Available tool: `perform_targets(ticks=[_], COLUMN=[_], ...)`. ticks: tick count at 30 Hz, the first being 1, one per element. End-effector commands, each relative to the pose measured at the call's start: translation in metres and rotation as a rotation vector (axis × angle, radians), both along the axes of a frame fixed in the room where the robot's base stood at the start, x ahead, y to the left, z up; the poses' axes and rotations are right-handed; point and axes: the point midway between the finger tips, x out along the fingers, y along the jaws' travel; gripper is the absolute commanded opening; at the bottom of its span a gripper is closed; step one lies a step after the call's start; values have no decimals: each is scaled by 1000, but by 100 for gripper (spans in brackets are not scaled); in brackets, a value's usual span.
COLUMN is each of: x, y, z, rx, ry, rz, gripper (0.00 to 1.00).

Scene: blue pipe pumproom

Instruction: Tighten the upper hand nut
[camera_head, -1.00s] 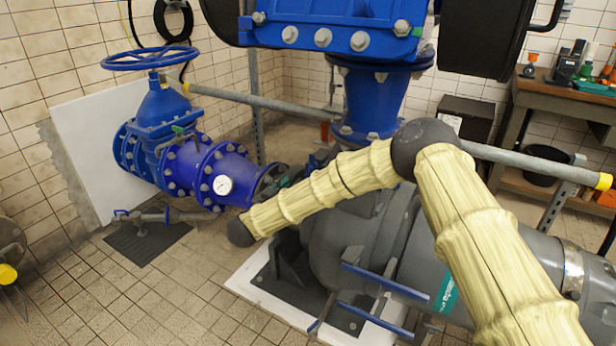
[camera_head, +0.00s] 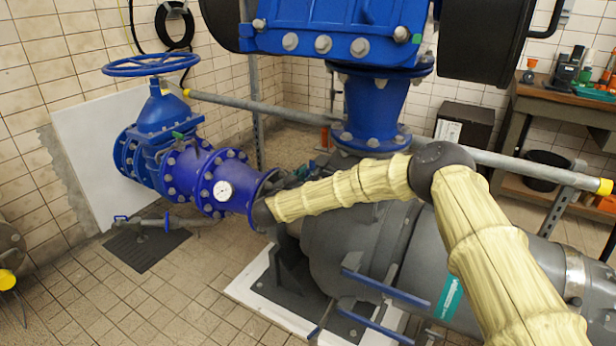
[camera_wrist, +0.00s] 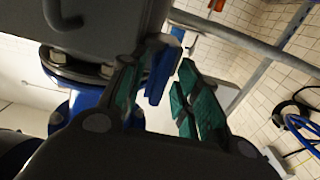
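In the wrist view my gripper (camera_wrist: 160,98) is open, with green pads on its fingers. A blue flat-sided piece (camera_wrist: 160,72), which may be the upper hand nut, shows between and beyond the fingertips, nearer the left finger. I cannot tell whether the left finger touches it. The right finger stands apart from it, with a gap. In the head view my arm reaches left over the grey pump (camera_head: 340,235), and its wrist end is beside the blue pipe flange. The fingers are mostly hidden there, and I cannot make out the hand nut.
A blue valve with a handwheel (camera_head: 150,65) and a pipe with a gauge (camera_head: 223,190) stand left of my wrist. Blue bars (camera_head: 385,285) stick out below my arm. A grey rail (camera_head: 270,108) runs behind.

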Motion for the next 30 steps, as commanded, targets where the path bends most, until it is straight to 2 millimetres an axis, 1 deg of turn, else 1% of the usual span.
perform_targets(ticks=[8, 9, 11, 12, 14, 23, 30], x=[1, 1, 1, 1, 1, 1, 1], y=[-1, -1, -1, -1, -1, -1, -2], z=[0, 0, 0, 0, 0, 0, 0], rx=[0, 0, 0, 0, 0, 15, 101], ry=[0, 0, 0, 0, 0, -10, -61], rz=[0, 0, 0, 0, 0, 0, -1], gripper=[32, 28, 18, 10, 0, 0, 0])
